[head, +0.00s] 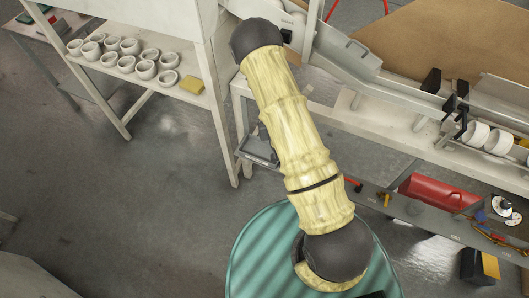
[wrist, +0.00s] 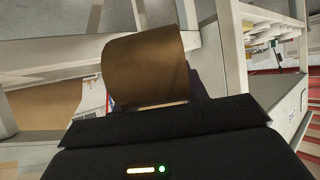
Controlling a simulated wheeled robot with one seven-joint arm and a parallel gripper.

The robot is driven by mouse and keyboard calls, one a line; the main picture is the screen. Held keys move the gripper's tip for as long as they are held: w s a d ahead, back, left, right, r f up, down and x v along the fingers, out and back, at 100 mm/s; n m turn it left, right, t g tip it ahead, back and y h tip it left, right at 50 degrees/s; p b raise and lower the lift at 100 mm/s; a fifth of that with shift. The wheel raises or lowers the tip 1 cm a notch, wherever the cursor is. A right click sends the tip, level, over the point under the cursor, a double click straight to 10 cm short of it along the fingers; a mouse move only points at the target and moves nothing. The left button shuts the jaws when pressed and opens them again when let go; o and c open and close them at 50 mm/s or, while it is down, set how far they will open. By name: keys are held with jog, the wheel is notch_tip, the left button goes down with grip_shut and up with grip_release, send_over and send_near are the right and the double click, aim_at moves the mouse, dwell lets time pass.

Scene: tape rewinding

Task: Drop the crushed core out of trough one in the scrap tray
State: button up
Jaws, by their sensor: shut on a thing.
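A brown cardboard core (wrist: 145,68) fills the middle of the wrist view, with its curved side facing the camera. My gripper (wrist: 150,103) is shut on it; one dark finger shows at its right edge. Whether the core is crushed is not clear from this side. In the head view my yellow-sleeved arm reaches up to the trough bench, and I cannot make out the gripper or the core there. A long metal trough (head: 345,70) runs along the bench; which trough is number one is not clear. A small grey tray (head: 259,151) sits below the bench's left end, beside my arm.
White rolls (head: 475,133) sit in the trough at right, near black clamps (head: 455,104). The floor at left is clear.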

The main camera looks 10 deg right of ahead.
jog(key=w+a+f+n+y+b, duration=0.1)
jog(key=w+f+b, duration=0.1)
jog(key=f+b, duration=0.5)
jog(key=w+a+f+n+y+b, duration=0.2)
jog(key=w+f+b, duration=0.15)
jog(key=f, duration=0.55)
jog(key=w+d+f+n+g+y+b, duration=0.1)
jog(key=w+d+f+n+y+b, duration=0.1)
jog(key=w+f+b, duration=0.3)
jog(key=w+b, duration=0.1)
jog(key=b, duration=0.3)
jog(key=shift+w+d+f, duration=0.25)
jog(key=shift+f, duration=0.15)
jog(key=shift+f, duration=0.15)
notch_tip(320, 180, down, 6)
jog(key=b, duration=0.4)
jog(key=o, duration=1.1)
jog(key=shift+c, duration=0.2)
